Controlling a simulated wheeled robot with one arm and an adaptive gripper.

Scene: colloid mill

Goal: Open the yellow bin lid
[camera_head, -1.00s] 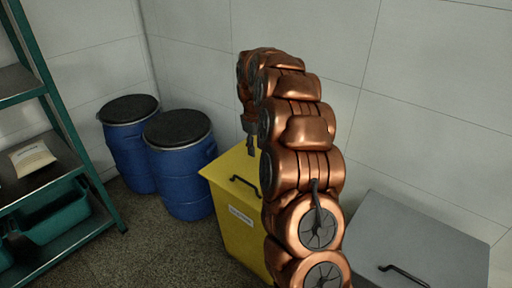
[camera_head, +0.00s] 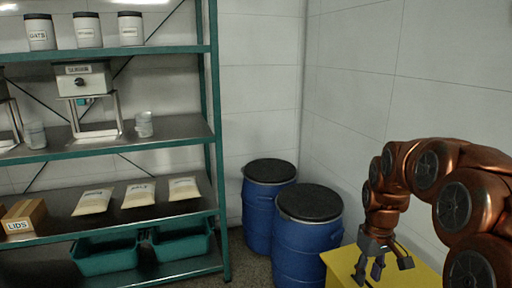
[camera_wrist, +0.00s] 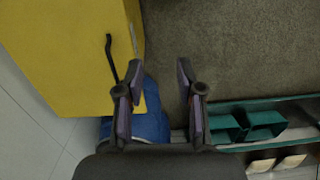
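The yellow bin (camera_head: 412,274) is at the bottom right of the head view, cut off by the frame, with only part of its lid showing. In the wrist view its yellow lid (camera_wrist: 62,48) fills the upper left, looks closed, and carries a black bar handle (camera_wrist: 112,60). My gripper (camera_head: 383,266) hangs over the lid, fingers pointing down and spread. In the wrist view my gripper (camera_wrist: 157,70) is open with nothing between its fingers. The handle's lower end is close to the left fingertip; I cannot tell whether they touch.
Two blue drums (camera_head: 308,240) with black tops stand left of the bin, near the wall. A green shelf (camera_head: 215,150) with jars, pouches and teal crates (camera_head: 182,240) fills the left. Grey floor (camera_wrist: 205,35) is open beside the bin.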

